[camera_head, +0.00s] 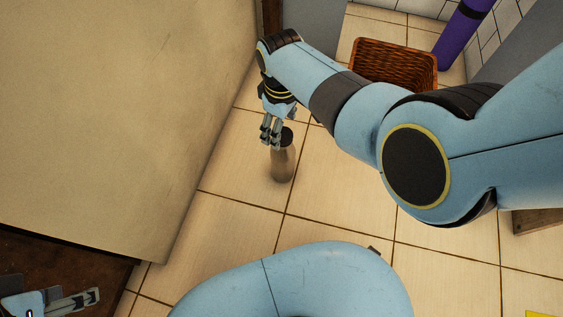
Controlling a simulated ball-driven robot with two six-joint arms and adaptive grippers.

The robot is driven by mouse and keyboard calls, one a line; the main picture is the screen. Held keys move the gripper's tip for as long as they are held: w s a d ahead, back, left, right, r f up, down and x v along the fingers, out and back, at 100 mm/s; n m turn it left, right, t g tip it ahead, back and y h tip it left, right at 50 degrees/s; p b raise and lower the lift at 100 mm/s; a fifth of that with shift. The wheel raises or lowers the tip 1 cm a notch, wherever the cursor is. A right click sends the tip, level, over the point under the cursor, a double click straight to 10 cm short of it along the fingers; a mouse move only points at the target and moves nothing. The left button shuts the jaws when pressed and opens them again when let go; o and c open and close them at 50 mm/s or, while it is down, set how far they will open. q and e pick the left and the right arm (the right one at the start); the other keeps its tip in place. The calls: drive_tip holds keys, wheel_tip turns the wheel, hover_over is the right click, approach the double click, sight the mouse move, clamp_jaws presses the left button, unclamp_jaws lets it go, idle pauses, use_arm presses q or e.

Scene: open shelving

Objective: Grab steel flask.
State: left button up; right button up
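The steel flask (283,163) is a slim, greyish metallic bottle with a dark cap. It appears upright against the pale tiled floor, a little left of the middle of the view. My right gripper (271,134) hangs from the arm that comes in from the right. Its fingers point down and overlap the left side of the flask's cap and shoulder. I cannot tell if they touch it or how far they are apart. My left gripper (74,301) is at the bottom left corner, away from the flask, partly cut off, with nothing visible in it.
A large beige panel (110,110) fills the left side. A brown woven basket (396,60) stands at the back, with a purple roll (463,32) to its right. A dark brown surface (60,268) lies at the lower left. The tiled floor around the flask is clear.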

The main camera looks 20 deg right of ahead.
sight(283, 135)
drive_tip(key=shift+f, duration=0.5)
drive_tip(key=shift+d+f+b, duration=0.1)
drive_tip(key=shift+f+b, duration=0.75)
drive_tip(key=shift+b, duration=0.2)
drive_tip(key=shift+f, duration=0.25)
wheel_tip(283, 135, down, 2)
drive_tip(key=b, duration=0.2)
drive_tip(key=shift+w+d+b, duration=0.1)
drive_tip(key=shift+d+b, duration=0.05)
drive_tip(key=shift+b, duration=0.15)
drive_tip(key=shift+f+b, duration=0.4)
drive_tip(key=shift+b, duration=0.05)
use_arm(q)
drive_tip(key=w+f+t, duration=0.2)
drive_tip(key=w+d+f+t, duration=0.1)
drive_tip(key=w+f+t, duration=0.1)
drive_tip(key=t, duration=0.1)
drive_tip(key=shift+t, duration=0.3)
use_arm(e)
drive_tip(key=shift+c, duration=0.3)
clamp_jaws()
